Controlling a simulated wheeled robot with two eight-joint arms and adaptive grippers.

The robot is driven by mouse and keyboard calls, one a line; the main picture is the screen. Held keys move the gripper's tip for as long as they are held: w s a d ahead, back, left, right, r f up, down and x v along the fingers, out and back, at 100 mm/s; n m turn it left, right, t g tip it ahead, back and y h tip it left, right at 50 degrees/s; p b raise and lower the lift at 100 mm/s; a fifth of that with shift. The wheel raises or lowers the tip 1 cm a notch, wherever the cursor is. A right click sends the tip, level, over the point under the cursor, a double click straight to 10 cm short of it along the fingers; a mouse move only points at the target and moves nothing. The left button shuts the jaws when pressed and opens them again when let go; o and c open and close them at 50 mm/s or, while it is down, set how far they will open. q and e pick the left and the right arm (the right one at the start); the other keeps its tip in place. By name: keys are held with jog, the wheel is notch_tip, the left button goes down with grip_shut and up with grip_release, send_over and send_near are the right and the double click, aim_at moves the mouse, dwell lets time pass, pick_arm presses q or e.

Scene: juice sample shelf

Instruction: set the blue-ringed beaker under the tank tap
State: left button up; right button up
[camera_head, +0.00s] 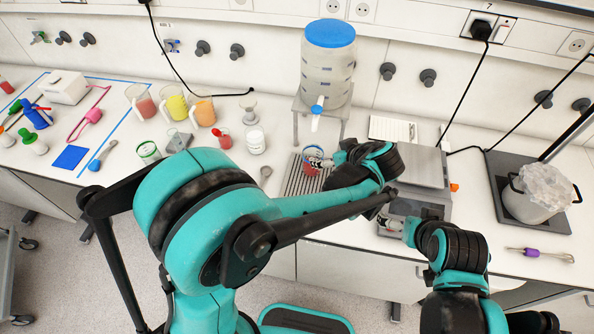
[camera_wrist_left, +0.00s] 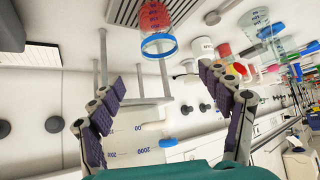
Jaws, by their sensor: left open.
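The blue-ringed beaker (camera_head: 313,154) holds red liquid and stands at the slatted drip grate (camera_head: 296,182), in front of the tank (camera_head: 328,72). The tank has a blue lid and sits on a stand; its tap (camera_head: 317,108) is behind the beaker in the head view. My left gripper (camera_head: 324,163) is right beside the beaker. In the left wrist view its fingers (camera_wrist_left: 162,76) are spread and empty, with the beaker (camera_wrist_left: 158,45) just beyond the fingertips. My right gripper (camera_head: 399,228) is low at the right by a grey device; its fingers are too small to judge.
Coloured juice beakers (camera_head: 174,106) and small jars stand left of the tank. The grey device (camera_head: 418,206) is close on the right. A pot (camera_head: 537,202) stands on a dark base at far right. Some bench between device and pot is clear.

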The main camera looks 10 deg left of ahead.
pick_arm(q)
jog(key=s+a+r+m+h, duration=0.2)
jog(key=s+a+m, duration=0.2)
jog(key=s+a, duration=0.3)
jog(key=s+a+r+m+h, duration=0.2)
jog(key=s+a+m+h, duration=0.1)
jog(key=s+a, duration=0.5)
jog(key=s, duration=0.3)
jog(key=shift+s+a+m+h, duration=0.15)
jog(key=shift+m+h, duration=0.15)
jog(key=shift+m, duration=0.1)
notch_tip(320, 180, down, 10)
jog(key=b, duration=0.9)
jog(key=shift+r+b, duration=0.15)
jog(key=shift+b, duration=0.2)
